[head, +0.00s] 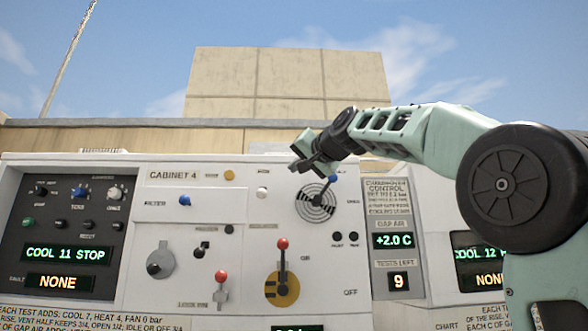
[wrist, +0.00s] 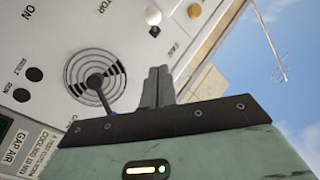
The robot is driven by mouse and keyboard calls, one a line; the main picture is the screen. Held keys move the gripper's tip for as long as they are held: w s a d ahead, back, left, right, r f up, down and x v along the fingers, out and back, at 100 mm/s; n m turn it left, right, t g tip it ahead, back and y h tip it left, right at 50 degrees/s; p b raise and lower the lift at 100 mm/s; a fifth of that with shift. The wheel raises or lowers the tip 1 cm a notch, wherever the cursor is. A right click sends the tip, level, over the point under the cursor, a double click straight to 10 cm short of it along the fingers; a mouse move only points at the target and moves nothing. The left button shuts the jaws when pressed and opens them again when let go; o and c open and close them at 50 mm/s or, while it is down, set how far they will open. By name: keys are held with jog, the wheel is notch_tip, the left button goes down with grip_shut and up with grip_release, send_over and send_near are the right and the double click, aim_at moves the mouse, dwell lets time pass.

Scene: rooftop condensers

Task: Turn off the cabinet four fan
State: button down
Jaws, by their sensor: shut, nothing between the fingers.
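The white cabinet 4 panel (head: 240,207) faces me in the head view. A round fan grille (head: 316,202) sits at its upper right, with a blue-tipped lever (head: 333,179) at its upper edge. In the wrist view the grille (wrist: 82,72) has a dark lever (wrist: 98,88) at its hub, its far end hidden behind my gripper body. My gripper (head: 297,168) is shut and empty, in front of the panel just above and left of the grille. Its fingers also show in the wrist view (wrist: 158,84), beside the grille. I cannot tell whether they touch anything.
A red-knobbed lever (head: 283,245) stands upright on a yellow disc, with ON and OFF printed to its right. A smaller red-knobbed lever (head: 221,277), a grey rotary knob (head: 160,263) and a blue knob (head: 185,200) are to the left. A gap-air display (head: 393,240) reads +2.0 C.

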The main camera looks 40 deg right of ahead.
jog(key=s, duration=0.3)
jog(key=shift+s+a, duration=0.15)
jog(key=shift+s, duration=0.1)
jog(key=shift+r, duration=0.1)
